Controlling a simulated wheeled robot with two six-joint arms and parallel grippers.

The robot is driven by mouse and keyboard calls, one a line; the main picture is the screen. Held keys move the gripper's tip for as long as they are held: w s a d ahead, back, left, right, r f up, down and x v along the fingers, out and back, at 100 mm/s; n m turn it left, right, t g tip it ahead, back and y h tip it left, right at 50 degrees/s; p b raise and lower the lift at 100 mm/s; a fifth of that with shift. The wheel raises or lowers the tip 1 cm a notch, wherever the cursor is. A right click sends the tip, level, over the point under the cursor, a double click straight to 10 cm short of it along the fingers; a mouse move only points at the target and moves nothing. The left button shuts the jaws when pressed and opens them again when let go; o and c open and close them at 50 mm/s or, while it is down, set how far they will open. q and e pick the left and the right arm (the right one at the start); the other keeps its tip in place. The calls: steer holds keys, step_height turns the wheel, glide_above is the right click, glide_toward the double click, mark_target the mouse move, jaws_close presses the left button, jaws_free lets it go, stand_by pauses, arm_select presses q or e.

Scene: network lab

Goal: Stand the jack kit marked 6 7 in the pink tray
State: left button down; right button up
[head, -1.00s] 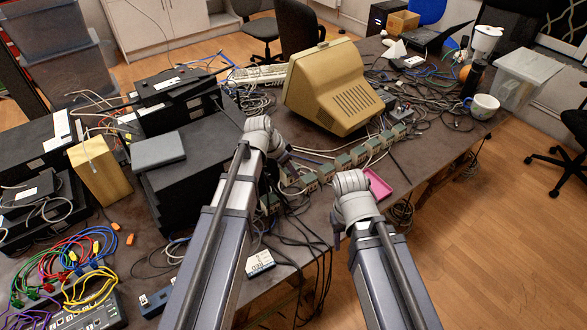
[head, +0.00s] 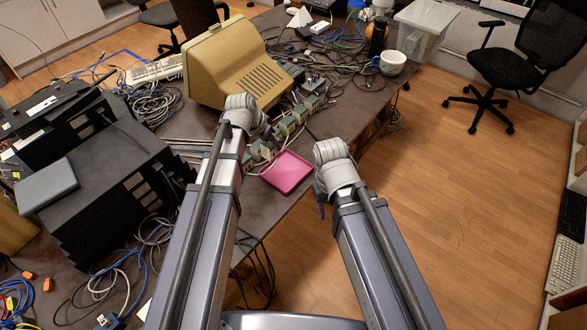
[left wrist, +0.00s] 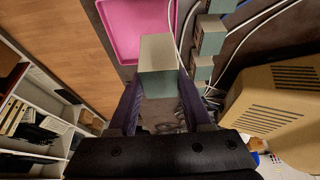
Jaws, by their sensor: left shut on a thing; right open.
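My left gripper (left wrist: 157,95) is shut on a small cream and grey-green block (left wrist: 157,66), which looks like a jack kit. No marking on it is readable. The pink tray (head: 287,172) lies on the table near its edge, between my two arms. It also shows in the left wrist view (left wrist: 130,30), beyond the held block; I cannot tell whether they touch. In the head view my left gripper (head: 270,132) is up and left of the tray. My right gripper (head: 321,203) is open and empty, right of the tray, past the table edge.
Several similar kits (head: 287,124) stand in a row behind the tray, with a white cable beside them. A beige monitor (head: 225,70) stands behind my left gripper. Black boxes (head: 115,185) fill the left. A white mug (head: 393,63) stands at the far right.

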arm_select(q)
steer(key=shift+f+b, duration=5.1)
steer(key=shift+f, duration=0.05)
steer(key=shift+r, duration=0.15)
steer(key=shift+c, duration=1.7)
jaws_free()
